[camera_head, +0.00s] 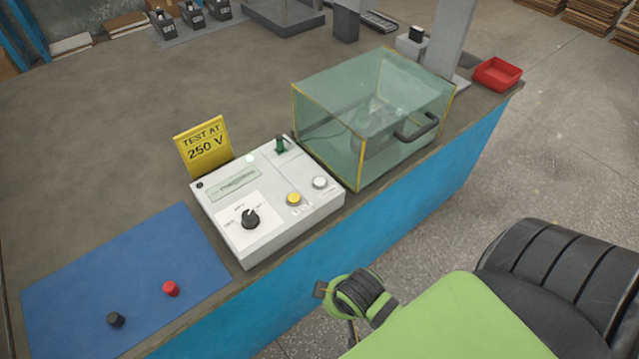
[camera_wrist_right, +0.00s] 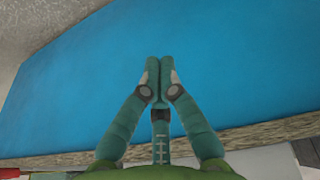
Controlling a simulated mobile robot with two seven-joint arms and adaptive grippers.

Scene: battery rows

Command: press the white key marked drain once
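The white key (camera_head: 320,182) is a round button at the right end of the light grey tester box (camera_head: 265,226) on the bench. Its marking is too small to read. A yellow key (camera_head: 294,198) sits just left of it. My right gripper (camera_wrist_right: 158,66) has its two teal fingers together, with nothing between them, in front of the blue bench side. In the head view my right wrist is in front of the bench, apart from the box, and its fingers cannot be made out. My left gripper is not in view.
A glass-walled chamber (camera_head: 340,135) with a dark handle stands right of the box. A yellow "TEST AT 250 V" sign (camera_head: 203,146) stands behind it. The box also carries a black knob (camera_head: 250,218) and a display. A blue mat (camera_head: 120,275) with red and black caps lies left.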

